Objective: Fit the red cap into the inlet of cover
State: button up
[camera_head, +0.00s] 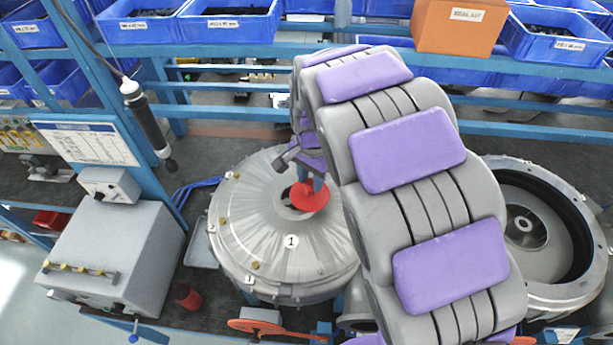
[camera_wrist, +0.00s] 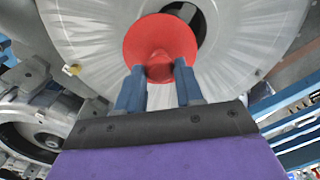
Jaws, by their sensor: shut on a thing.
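The red cap (camera_head: 309,196) is a round disc with a raised knob, and my gripper (camera_wrist: 158,80) is shut on that knob with its two blue fingers. The cover (camera_head: 265,235) is a large round grey metal dome marked "1" on the bench. Its inlet (camera_head: 287,197) is a dark central opening, partly hidden by the cap. In the wrist view the inlet (camera_wrist: 184,12) shows beyond the upper right edge of the cap (camera_wrist: 160,45), so the cap is off to one side of it. I cannot tell whether the cap touches the cover.
An open round blower housing (camera_head: 533,230) stands at the right. A grey control box (camera_head: 110,255) stands at the left, with a hanging black tool (camera_head: 148,120) above it. Blue bins (camera_head: 228,22) and an orange box (camera_head: 458,25) fill the rear shelf.

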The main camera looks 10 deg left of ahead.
jog(key=shift+a+f, duration=0.15)
jog(key=shift+a, duration=0.7)
jog(key=shift+a+f, duration=0.15)
jog(key=shift+a, duration=0.65)
jog(key=shift+d+r, duration=0.25)
jog(key=shift+d, duration=0.45)
jog(key=shift+d+r, duration=0.25)
jog(key=shift+d, duration=0.4)
jog(key=shift+a+f, duration=0.15)
jog(key=shift+a, duration=1.1)
jog(key=shift+d, duration=0.6)
jog(key=shift+a, duration=0.15)
